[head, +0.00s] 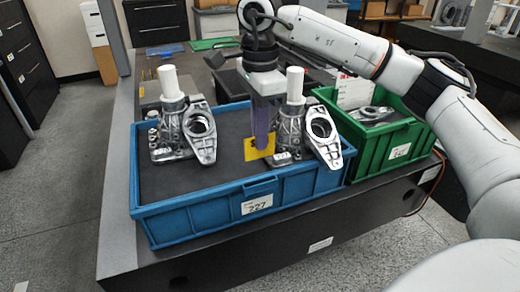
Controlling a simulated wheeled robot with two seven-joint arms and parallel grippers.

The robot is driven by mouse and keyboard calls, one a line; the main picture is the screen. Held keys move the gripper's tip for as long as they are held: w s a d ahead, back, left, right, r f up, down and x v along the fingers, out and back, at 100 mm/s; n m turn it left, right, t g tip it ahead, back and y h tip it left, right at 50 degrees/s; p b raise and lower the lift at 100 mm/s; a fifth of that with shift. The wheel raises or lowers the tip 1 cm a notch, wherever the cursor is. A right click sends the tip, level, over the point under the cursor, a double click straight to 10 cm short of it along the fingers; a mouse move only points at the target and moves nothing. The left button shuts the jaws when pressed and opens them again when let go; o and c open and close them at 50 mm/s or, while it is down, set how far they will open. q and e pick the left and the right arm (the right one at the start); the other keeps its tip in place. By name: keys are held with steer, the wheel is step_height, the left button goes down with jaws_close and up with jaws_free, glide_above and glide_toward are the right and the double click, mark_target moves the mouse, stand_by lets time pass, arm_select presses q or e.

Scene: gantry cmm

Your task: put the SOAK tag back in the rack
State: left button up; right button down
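A yellow tag (250,150) is inside the blue crate (215,200), between the two metal castings; its lettering is too small to read. My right gripper (262,143) points straight down into the crate, and its fingertips overlap the tag and hide its middle. The fingers line up one behind the other, so I cannot tell whether they are shut on the tag. I cannot make out the rack for certain. My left gripper is not in view.
A green crate (385,150) with another casting is at the right. Dark trays (228,78) lie behind.

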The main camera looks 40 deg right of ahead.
steer(key=shift+r+p, duration=1.8)
steer(key=shift+r, duration=0.6)
